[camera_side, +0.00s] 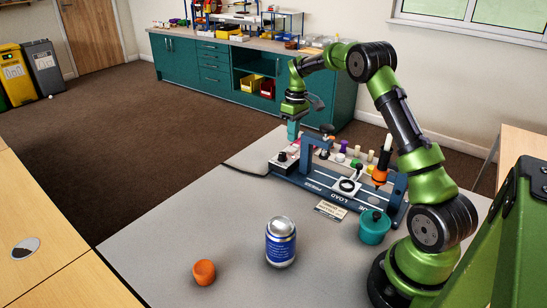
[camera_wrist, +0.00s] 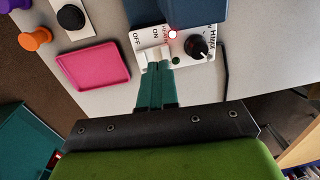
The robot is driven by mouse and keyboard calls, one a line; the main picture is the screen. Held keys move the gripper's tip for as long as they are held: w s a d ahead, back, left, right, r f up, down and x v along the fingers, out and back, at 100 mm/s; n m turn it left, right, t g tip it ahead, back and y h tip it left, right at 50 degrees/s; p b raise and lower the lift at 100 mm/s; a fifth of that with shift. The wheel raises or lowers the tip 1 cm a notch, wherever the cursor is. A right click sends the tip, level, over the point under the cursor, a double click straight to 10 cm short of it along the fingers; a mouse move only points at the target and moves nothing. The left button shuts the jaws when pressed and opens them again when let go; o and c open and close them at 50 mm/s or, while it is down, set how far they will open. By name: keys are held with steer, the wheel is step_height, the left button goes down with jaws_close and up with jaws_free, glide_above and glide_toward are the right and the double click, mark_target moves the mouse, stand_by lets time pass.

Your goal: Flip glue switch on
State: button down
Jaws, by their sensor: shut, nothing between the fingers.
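A pale switch panel (camera_wrist: 150,38) with OFF and ON labels shows in the wrist view, with a red lamp (camera_wrist: 173,34) lit by the ON label. A black dial knob (camera_wrist: 196,45) is on its right. The teal fingers of my gripper (camera_wrist: 158,66) are shut with nothing between them, and their tips overlap the panel's lower edge near the white switch. I cannot tell whether they touch it; they partly hide the switch, so its position is unclear. In the side view my gripper (camera_side: 292,138) points down just above the panel (camera_side: 283,161) at the rig's left end.
The blue rig (camera_side: 325,187) has an upright frame, an orange-and-black tool (camera_side: 381,167) and several small coloured pieces. A teal pot (camera_side: 374,228), a blue can (camera_side: 281,243) and an orange cup (camera_side: 204,272) stand in front. A pink tray (camera_wrist: 93,66) lies left of the panel.

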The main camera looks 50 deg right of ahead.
mark_target(291, 152)
step_height(291, 152, up, 11)
steer(key=a, duration=0.1)
steer(key=shift+a+r, duration=0.2)
steer(key=shift+a, duration=0.1)
steer(key=s+a+r+m+t, duration=0.2)
steer(key=s+a+t, duration=0.1)
steer(key=s+a, duration=0.8)
steer(key=s+a+r+m+t+y, duration=0.1)
steer(key=s+a+t, duration=0.3)
steer(key=s+a, duration=0.7)
steer(key=a+r+m, duration=0.1)
steer(key=a, duration=0.3)
steer(key=shift+s+a+r, duration=0.15)
steer(key=shift+s+a, duration=0.15)
steer(key=shift+a, duration=0.05)
steer(key=shift+r, duration=0.1)
